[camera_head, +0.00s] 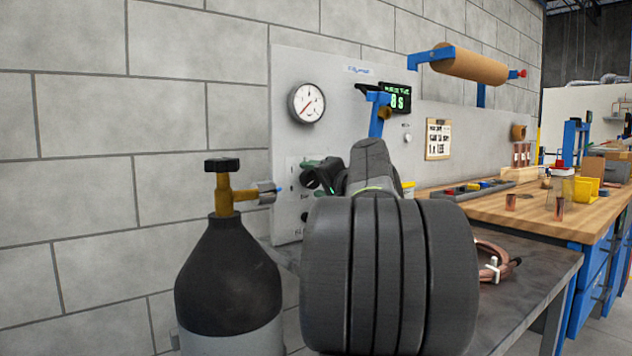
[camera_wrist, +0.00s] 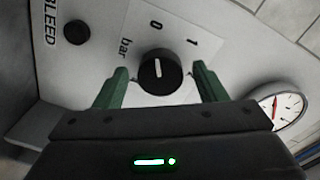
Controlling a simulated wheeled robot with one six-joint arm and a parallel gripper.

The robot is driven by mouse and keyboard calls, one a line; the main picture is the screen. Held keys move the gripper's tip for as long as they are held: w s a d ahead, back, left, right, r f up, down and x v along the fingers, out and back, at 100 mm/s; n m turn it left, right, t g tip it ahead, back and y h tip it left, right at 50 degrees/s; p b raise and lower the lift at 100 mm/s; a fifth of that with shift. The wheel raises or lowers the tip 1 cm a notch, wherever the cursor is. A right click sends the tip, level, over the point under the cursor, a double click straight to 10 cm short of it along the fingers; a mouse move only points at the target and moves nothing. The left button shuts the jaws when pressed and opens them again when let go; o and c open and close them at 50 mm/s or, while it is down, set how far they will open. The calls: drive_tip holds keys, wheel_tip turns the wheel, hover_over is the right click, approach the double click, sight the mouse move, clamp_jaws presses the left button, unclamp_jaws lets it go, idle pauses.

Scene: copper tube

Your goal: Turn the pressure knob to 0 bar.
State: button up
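The pressure knob (camera_wrist: 159,72) is round and black with a white mark, on a white plate with "bar", "0" and "1" printed around it. The mark points up in the wrist view, roughly toward the "0". My gripper (camera_wrist: 160,80) is open, its two green fingers standing on either side of the knob with a small gap at each. In the head view my gripper (camera_head: 318,172) is at the grey panel, and my wrist and fingers largely hide the knob there.
A pressure gauge (camera_head: 306,103) with a red needle is above the knob plate. A small black BLEED knob (camera_wrist: 76,32) sits beside it. A dark gas cylinder (camera_head: 228,275) with a brass valve stands left of my arm. A workbench (camera_head: 560,229) with a copper coil (camera_head: 490,262) nearby is right.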

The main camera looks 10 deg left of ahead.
drive_tip(key=p+v, duration=0.2)
drive_tip(key=v, duration=1.1)
drive_tip(key=shift+s+d, duration=0.3)
drive_tip(key=shift+f, duration=0.1)
drive_tip(key=b+x, duration=0.2)
drive_tip(key=x, duration=1.2)
drive_tip(key=shift+d, duration=0.1)
